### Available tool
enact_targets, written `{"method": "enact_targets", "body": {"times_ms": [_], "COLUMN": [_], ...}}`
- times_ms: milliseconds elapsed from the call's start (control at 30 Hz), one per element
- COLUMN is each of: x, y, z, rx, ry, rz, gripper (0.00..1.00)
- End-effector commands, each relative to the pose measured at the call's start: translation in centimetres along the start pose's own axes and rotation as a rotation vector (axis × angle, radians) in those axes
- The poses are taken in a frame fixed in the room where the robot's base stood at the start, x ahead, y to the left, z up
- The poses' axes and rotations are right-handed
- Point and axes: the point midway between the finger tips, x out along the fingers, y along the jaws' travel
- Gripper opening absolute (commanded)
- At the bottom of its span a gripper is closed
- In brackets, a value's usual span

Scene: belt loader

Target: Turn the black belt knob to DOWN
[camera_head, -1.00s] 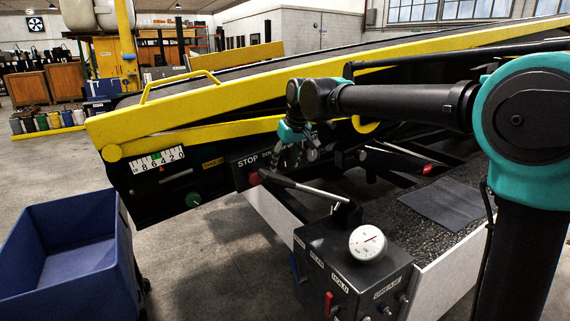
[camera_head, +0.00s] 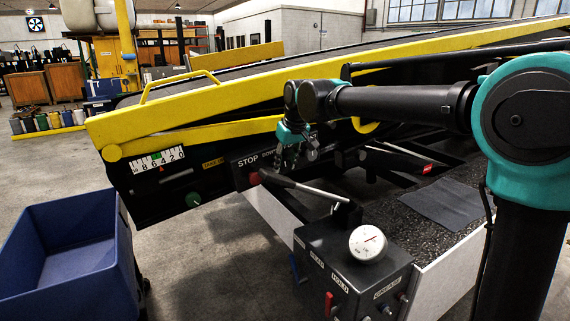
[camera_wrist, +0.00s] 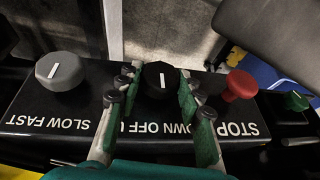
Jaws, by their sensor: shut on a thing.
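The black belt knob (camera_wrist: 161,80) sits on the control panel between my fingers in the wrist view. The DOWN OFF UP lettering (camera_wrist: 158,128) is upside down and partly covered by my fingers. My gripper (camera_wrist: 158,84) is shut on the knob, one finger at each side. In the head view my gripper (camera_head: 291,152) is at the panel beside the STOP lettering; the knob is hidden there.
A red stop button (camera_wrist: 240,85) and a grey SLOW FAST knob (camera_wrist: 60,71) flank the black knob. A green knob (camera_wrist: 296,101) lies farther right. A lever (camera_head: 305,187) is just below my gripper. A blue bin (camera_head: 70,250) stands left.

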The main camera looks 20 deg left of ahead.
Motion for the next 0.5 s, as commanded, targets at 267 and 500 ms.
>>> {"method": "enact_targets", "body": {"times_ms": [267,500], "x": [0.00,0.07], "y": [-0.41,-0.65], "z": [-0.03,-0.03], "rx": [-0.063,-0.136], "ry": [0.001,0.002], "rz": [0.141,0.316], "gripper": [0.08,0.08]}}
